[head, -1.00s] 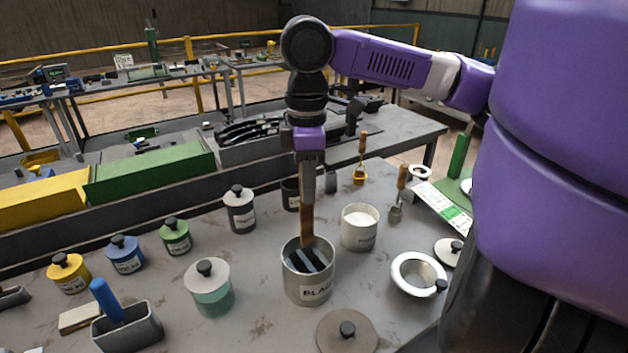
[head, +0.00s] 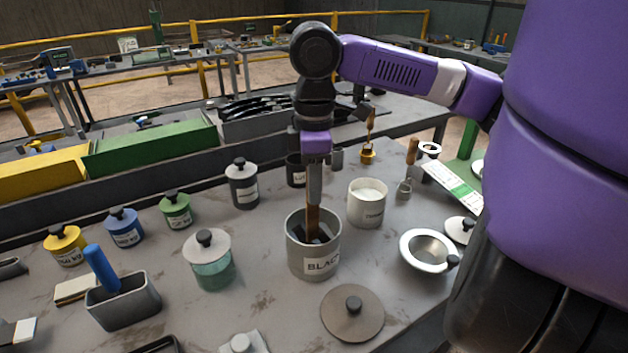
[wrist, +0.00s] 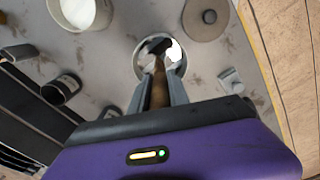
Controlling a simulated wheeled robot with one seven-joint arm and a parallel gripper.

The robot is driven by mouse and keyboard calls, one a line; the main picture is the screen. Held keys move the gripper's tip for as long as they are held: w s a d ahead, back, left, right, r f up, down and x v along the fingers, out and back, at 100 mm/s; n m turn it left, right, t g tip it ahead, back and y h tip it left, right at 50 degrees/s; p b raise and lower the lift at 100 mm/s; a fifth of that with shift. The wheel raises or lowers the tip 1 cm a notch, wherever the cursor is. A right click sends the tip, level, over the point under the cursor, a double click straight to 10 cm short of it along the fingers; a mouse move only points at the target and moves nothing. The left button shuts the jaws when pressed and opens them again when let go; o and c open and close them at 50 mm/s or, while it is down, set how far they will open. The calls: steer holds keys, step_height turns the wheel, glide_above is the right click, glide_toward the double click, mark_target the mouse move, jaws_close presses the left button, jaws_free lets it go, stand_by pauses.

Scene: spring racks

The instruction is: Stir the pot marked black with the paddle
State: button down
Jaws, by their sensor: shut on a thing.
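The pot marked black (head: 300,262) is an open grey cylinder with a white label, standing on the grey table. It also shows in the wrist view (wrist: 138,62) as a round rim. The brown wooden paddle (head: 313,222) reaches down into the pot, roughly upright; it also shows in the wrist view (wrist: 159,85). My gripper (head: 314,190) is shut on the upper part of the paddle, above the pot's rim. Dark contents show inside the pot around the paddle; the paddle's lower end is partly hidden by the wall.
A loose grey lid (head: 352,313) lies in front of the pot. A white-filled pot (head: 367,205) stands close to its right, with a steel bowl (head: 428,252) beyond. A lidded teal jar (head: 210,268) and a grey holder with a blue handle (head: 125,305) stand left.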

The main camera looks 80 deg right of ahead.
steer(key=shift+f+b, duration=1.55)
steer(key=shift+f, duration=1.3)
